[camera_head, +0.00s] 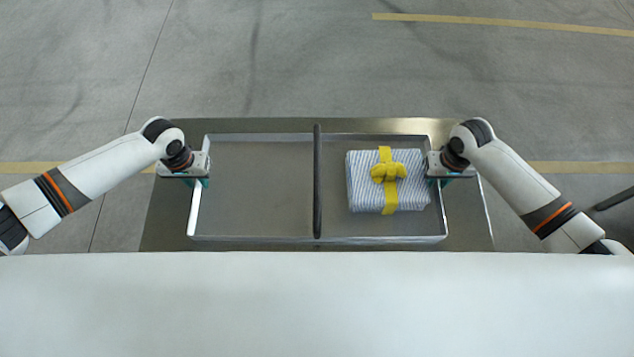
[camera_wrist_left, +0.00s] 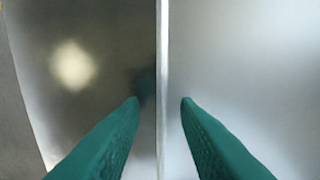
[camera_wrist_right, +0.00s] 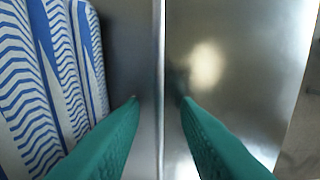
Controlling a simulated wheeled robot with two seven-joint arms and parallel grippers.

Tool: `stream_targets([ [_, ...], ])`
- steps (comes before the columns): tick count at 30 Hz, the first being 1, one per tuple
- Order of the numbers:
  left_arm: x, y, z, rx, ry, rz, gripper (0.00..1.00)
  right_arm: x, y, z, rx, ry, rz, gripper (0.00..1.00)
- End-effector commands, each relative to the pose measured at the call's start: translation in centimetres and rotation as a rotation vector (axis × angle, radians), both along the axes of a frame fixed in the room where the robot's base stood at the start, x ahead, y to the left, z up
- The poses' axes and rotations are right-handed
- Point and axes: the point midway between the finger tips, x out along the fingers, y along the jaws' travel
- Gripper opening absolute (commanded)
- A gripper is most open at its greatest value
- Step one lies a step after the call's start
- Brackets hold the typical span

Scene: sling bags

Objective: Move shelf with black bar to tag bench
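The shelf is a shallow grey metal tray (camera_head: 255,237) with a black bar (camera_head: 317,182) across its middle. It lies on a steel bench (camera_head: 165,225). My left gripper (camera_head: 197,178) is at the tray's left end. In the left wrist view its teal fingers (camera_wrist_left: 160,100) stand apart on either side of the thin rim (camera_wrist_left: 162,50), with gaps showing. My right gripper (camera_head: 440,178) is at the right end. In the right wrist view its fingers (camera_wrist_right: 160,99) likewise straddle the rim (camera_wrist_right: 160,50), apart from it. No tag is readable on the bench.
A blue-and-white striped gift box with a yellow bow (camera_head: 388,173) sits in the tray's right compartment, close to my right gripper. The left compartment is empty. A broad white surface (camera_head: 317,305) fills the near side. Open grey floor with yellow lines lies beyond the bench.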

Motion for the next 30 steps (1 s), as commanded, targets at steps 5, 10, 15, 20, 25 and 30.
stream_targets([
  [5,0.01,0.01,0.02,0.0,0.0,0.0,0.0,0.01,0.0,0.03,0.0,0.0,0.0,0.0],
  [10,0.01,0.02,0.04,0.0,0.0,0.0,0.0,0.01,0.0,0.04,0.0,0.0,0.0,0.0],
  [15,0.02,0.03,0.05,0.0,0.0,0.0,0.0,0.02,-0.01,0.05,0.0,0.0,0.0,0.0],
  [20,0.03,0.04,0.06,0.001,0.0,0.0,0.0,0.02,-0.01,0.06,0.0,0.0,0.0,0.0],
  [25,0.03,0.05,0.07,0.001,-0.001,0.001,0.0,0.03,-0.02,0.08,0.0,0.0,0.0,0.0],
  [30,0.04,0.05,0.08,0.001,-0.001,0.001,0.0,0.04,-0.02,0.09,0.0,-0.001,0.0,0.0],
])
